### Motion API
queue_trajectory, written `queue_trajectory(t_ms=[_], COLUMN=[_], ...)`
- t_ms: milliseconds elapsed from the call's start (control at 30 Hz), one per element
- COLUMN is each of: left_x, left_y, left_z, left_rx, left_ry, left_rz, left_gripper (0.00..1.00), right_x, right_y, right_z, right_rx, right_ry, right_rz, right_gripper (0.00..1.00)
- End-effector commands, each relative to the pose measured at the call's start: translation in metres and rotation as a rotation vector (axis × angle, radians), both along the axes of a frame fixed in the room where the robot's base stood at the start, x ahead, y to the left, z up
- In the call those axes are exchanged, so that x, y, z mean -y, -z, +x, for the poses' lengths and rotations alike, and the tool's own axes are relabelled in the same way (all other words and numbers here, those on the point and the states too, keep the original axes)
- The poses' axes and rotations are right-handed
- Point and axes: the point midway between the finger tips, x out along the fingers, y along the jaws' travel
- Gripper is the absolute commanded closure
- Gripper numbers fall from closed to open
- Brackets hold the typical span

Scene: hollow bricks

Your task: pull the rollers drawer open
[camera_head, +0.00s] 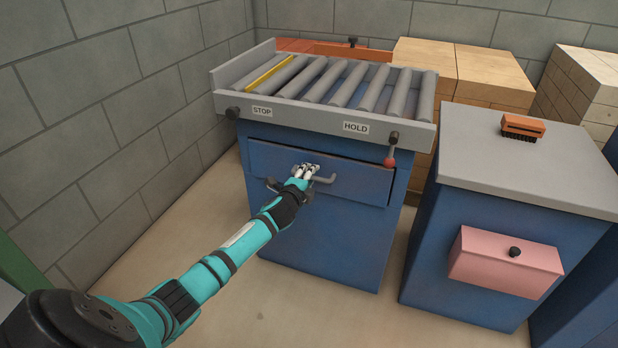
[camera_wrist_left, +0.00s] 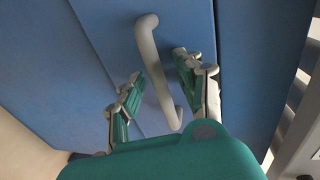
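The rollers drawer (camera_head: 359,183) is a blue front in the blue cabinet under the roller conveyor (camera_head: 345,88). It looks closed, its front near the cabinet face. Its grey bar handle (camera_head: 325,181) sticks out and is partly covered by my left gripper (camera_head: 307,169) in the head view. In the left wrist view the handle (camera_wrist_left: 160,80) runs between the two fingers of my left gripper (camera_wrist_left: 158,66). The fingers are spread, one on each side, with visible gaps to the bar. My right gripper is in neither view.
To the right stands a grey-topped cabinet (camera_head: 520,165) with a pink drawer (camera_head: 500,262) and an orange brush (camera_head: 523,125). A block wall is at left.

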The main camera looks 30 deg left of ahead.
Motion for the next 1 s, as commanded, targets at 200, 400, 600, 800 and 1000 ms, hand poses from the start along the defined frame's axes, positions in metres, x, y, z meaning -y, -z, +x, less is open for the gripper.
queue_trajectory(t_ms=[200,400,600,800,1000], left_x=[0.0002,0.0002,0.0002,0.0002,0.001], left_y=[0.0,0.0,0.0002,0.0004,0.0001], left_z=[-0.0001,-0.0003,-0.0004,-0.0005,-0.0033], left_rx=[0.0,0.0,0.0,-0.001,-0.001], left_ry=[0.0,0.0,0.0,0.0,0.0], left_rz=[0.0,0.0,0.0,0.0,0.001], left_gripper=[0.83,1.0,1.0,1.0,1.0], right_x=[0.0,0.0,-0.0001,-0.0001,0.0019], right_y=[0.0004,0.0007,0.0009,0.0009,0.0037], right_z=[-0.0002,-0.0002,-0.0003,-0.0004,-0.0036], right_rx=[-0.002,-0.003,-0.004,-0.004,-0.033], right_ry=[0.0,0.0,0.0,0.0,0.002], right_rz=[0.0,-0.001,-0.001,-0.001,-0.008], right_gripper=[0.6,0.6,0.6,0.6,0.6])
